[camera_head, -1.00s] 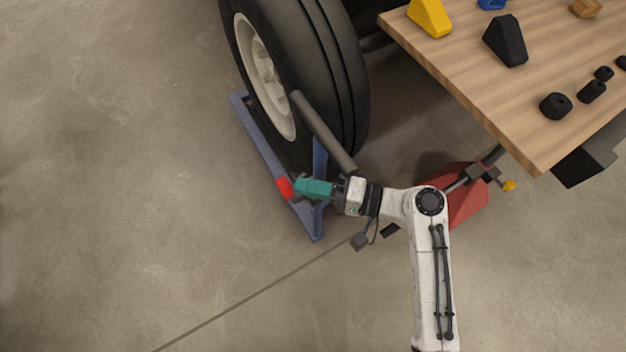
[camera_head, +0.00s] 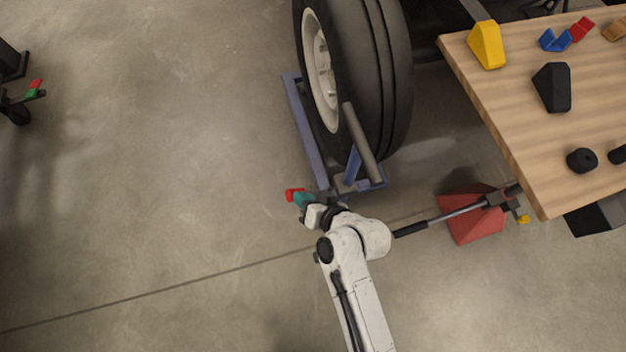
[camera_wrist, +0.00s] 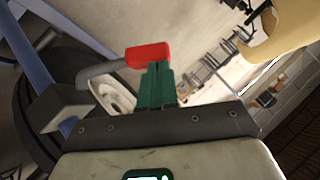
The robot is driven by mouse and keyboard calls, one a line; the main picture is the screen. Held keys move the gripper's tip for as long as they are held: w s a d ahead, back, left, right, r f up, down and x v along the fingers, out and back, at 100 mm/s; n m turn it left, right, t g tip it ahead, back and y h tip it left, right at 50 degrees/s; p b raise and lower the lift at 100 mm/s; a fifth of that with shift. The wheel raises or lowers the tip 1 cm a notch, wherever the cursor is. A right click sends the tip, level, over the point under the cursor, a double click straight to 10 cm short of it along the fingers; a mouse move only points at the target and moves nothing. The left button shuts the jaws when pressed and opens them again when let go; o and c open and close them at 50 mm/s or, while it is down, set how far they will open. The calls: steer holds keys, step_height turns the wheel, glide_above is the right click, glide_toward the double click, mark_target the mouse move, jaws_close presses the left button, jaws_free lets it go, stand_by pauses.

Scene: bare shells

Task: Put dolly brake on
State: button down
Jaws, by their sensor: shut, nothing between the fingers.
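The dolly (camera_head: 305,130) is a blue frame around the bottom of a big tyre. A grey lever (camera_wrist: 103,70) with a red end (camera_wrist: 148,54) runs from a grey block (camera_wrist: 62,106) on the dolly's blue tube in the wrist view. In the head view the red end (camera_head: 293,195) is just left of the dolly's near corner. My gripper (camera_wrist: 157,72) has green fingers that are shut and empty. The fingertips are right at the red end and overlap it in the wrist view; I cannot tell whether they touch. In the head view my wrist hides part of the lever.
The tyre (camera_head: 393,80) stands in the dolly. A wooden table (camera_head: 510,130) with blocks is at the right, with a red jack-like thing (camera_head: 470,222) below it. Another red-and-green lever (camera_head: 36,90) is at the far left. The floor (camera_head: 170,180) between is clear.

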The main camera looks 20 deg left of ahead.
steer(key=shift+s+a+f+h, duration=0.15)
steer(key=shift+a+f, duration=0.1)
steer(key=shift+f, duration=0.15)
steer(key=shift+s+a+f+h, duration=0.15)
steer(key=shift+a+f, duration=0.1)
steer(key=shift+f, duration=0.15)
steer(key=shift+w+d, duration=0.15)
steer(key=shift+w+d+f, duration=0.1)
steer(key=shift+w+d, duration=0.25)
steer(key=shift+d, duration=0.2)
